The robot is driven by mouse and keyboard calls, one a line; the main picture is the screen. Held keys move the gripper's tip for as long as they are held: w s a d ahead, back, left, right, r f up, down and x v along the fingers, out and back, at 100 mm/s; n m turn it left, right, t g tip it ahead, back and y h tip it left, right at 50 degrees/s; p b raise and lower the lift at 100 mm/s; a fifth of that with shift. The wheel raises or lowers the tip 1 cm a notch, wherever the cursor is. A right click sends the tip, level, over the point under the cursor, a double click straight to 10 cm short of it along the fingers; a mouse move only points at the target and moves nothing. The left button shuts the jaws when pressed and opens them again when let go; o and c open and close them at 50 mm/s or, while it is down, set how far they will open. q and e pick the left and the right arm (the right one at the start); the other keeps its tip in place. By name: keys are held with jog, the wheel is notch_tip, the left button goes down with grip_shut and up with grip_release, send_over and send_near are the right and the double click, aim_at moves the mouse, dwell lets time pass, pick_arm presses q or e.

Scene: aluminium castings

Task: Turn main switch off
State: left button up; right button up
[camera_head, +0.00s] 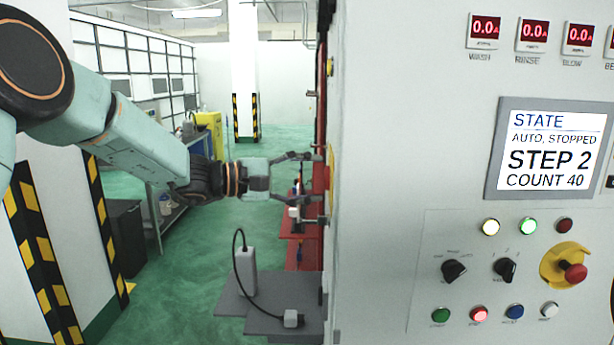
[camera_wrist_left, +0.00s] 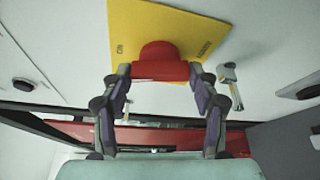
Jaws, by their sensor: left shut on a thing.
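The main switch is a red knob (camera_wrist_left: 160,62) on a yellow plate (camera_wrist_left: 190,27), seen in the left wrist view. Dark lettering, seen at an angle, is on the plate at both sides of the knob. My left gripper (camera_wrist_left: 160,76) is shut on the red knob, with one finger on each side of it. In the head view my left gripper (camera_head: 316,177) reaches to the side face of the grey cabinet, where a narrow sliver of the yellow plate (camera_head: 331,172) shows. The knob is hardly visible there. My right gripper is not in view.
The cabinet front (camera_head: 390,150) fills the right, with a display (camera_head: 550,152) reading "AUTO, STOPPED, STEP 2, COUNT 40". Below are lamps, selector knobs, buttons and a red emergency stop (camera_head: 575,271). A padlock-like metal piece (camera_wrist_left: 231,84) hangs right of the switch. Green floor lies behind.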

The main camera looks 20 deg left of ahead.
pick_arm(q)
jog(key=shift+w+r+n+g+y+p, duration=0.15)
jog(key=shift+n+g+p, duration=0.8)
jog(key=shift+n+p, duration=0.7)
jog(key=shift+s+r+n+g+y+p, duration=0.15)
jog(key=shift+n+g+p, duration=0.8)
jog(key=shift+n+p, duration=0.65)
jog(key=shift+w, duration=0.1)
